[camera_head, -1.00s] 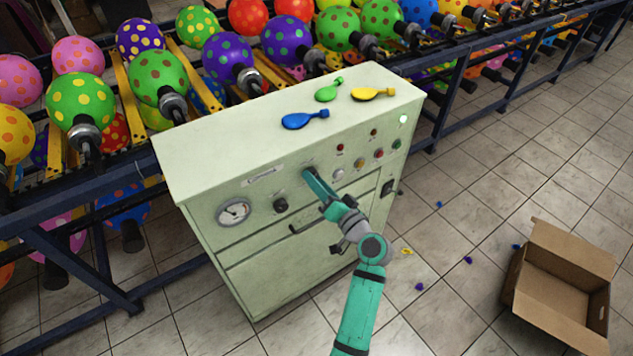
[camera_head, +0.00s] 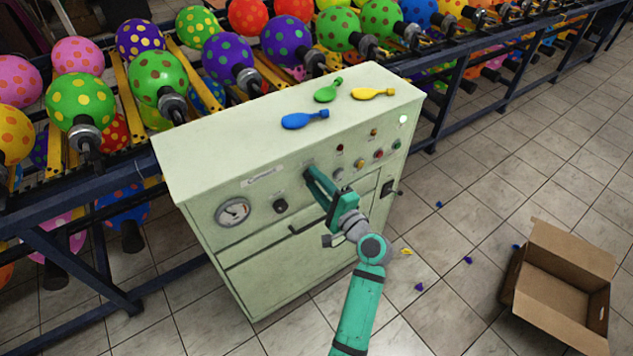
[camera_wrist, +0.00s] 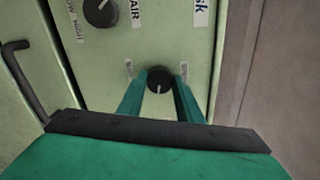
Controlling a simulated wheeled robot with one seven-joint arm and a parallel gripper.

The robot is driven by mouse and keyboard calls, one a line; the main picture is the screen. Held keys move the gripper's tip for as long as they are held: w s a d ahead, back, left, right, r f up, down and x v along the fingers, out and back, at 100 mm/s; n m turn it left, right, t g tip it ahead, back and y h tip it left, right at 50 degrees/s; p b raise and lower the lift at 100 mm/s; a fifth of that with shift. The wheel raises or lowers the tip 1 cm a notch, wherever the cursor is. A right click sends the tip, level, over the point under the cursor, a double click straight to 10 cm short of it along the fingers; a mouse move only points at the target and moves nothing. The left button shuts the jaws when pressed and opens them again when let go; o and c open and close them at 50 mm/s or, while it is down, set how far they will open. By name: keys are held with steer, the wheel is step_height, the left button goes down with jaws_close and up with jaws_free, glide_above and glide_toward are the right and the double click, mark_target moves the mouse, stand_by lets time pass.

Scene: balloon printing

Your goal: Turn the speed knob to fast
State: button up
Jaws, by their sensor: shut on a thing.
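The speed knob (camera_wrist: 159,79) is a round black knob with a white pointer line on the pale green machine front (camera_head: 290,255). In the wrist view its line points down toward my gripper's palm. Small labels on both sides of it are too blurred to read. My gripper (camera_head: 310,172) has teal fingers that reach the panel, one on each side of the knob, and is shut on it. In the head view the fingers hide the knob. In the wrist view the gripper (camera_wrist: 160,84) shows both fingertips against the knob.
Another black knob (camera_head: 280,205), marked AIR in the wrist view, and a gauge (camera_head: 233,211) are left of my gripper. Lamps and buttons (camera_head: 378,154) are to the right. Deflated balloons (camera_head: 305,119) lie on top. An open carton (camera_head: 560,285) stands on the floor.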

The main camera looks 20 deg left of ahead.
steer(key=m, duration=0.3)
steer(key=shift+m, duration=1.5)
steer(key=shift+w+d+m, duration=0.1)
steer(key=shift+m, duration=0.2)
steer(key=o, duration=1)
steer(key=shift+o, duration=0.2)
